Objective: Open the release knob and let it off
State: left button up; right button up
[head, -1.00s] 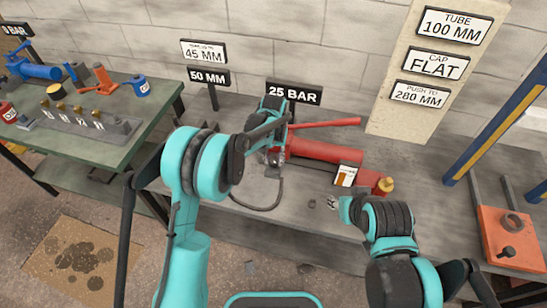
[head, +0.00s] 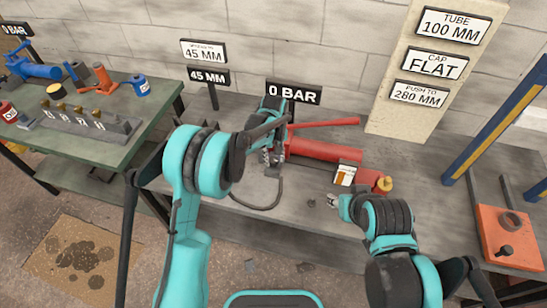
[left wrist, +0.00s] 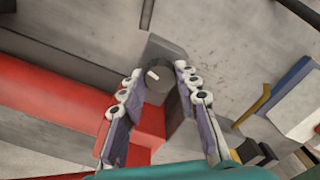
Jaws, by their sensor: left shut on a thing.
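My left gripper (head: 275,160) is at the left end of the red hand pump (head: 325,150) in the head view. The left wrist view shows the dark grey round release knob (left wrist: 158,84), with a white mark on its face, between the fingers of my left gripper (left wrist: 158,90). The gripper is shut on it. The knob sits at the end of the red pump body (left wrist: 50,105). In the head view the knob is hidden by the gripper and arm. A sign (head: 292,94) behind the pump reads 0 BAR. My right gripper (head: 333,200) is over the bench front, its jaws too small to judge.
A dark hose (head: 258,207) curves over the grey bench. The pump's red handle (head: 325,122) extends rightward above its body. A small sign (head: 208,77) reads 45 MM. A blue and yellow post (head: 495,120) and an orange block (head: 508,238) stand at the right.

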aim_at(274, 160)
dwell(0.4)
pick_arm(q)
jog(key=o, duration=1.2)
jog(key=shift+c, duration=0.2)
jog(key=shift+r, duration=0.1)
notch_tip(274, 160, up, 12)
